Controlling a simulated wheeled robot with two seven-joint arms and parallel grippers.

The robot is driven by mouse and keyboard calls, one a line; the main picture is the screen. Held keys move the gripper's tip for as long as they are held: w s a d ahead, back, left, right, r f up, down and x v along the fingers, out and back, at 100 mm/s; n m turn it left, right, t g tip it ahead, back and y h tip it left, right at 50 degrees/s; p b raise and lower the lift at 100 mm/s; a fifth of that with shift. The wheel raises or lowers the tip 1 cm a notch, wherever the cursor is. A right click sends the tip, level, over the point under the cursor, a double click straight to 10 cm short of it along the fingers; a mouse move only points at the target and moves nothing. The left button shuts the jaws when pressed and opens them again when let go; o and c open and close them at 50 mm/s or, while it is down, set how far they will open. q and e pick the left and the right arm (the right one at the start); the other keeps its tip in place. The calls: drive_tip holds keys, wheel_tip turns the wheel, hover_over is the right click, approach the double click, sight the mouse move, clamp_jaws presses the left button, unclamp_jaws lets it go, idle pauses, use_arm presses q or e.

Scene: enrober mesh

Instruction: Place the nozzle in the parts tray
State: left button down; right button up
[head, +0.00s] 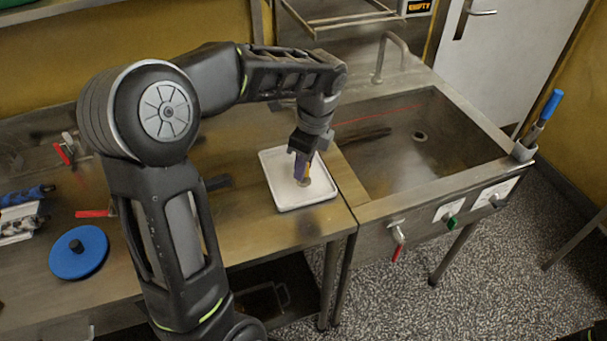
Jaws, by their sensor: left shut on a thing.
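The parts tray (289,199) is a white, shallow, square tray on the steel table, close to the sink's left side. My left gripper (302,172) reaches over the tray, pointing down, and is shut on the nozzle (305,181). The nozzle is small and brownish, mostly covered by the fingers, at or just above the tray floor. I cannot tell if it touches the floor. My right gripper is out of view.
A steel sink (420,135) lies right of the tray, with a tap (391,55) behind. A blue round disc (78,252) and blue-handled items (28,196) lie on the table at left. A holder (524,150) with a blue-handled tool stands at the sink's right corner.

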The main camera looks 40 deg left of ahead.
use_arm(q)
drive_tip(key=shift+f, duration=1.85)
drive_tip(key=shift+f, duration=0.1)
drive_tip(key=c, duration=1.2)
unclamp_jaws()
wheel_tip(320, 180, up, 12)
drive_tip(key=d, duration=0.1)
drive_tip(key=shift+w+d, duration=0.15)
drive_tip(key=shift+d, duration=0.25)
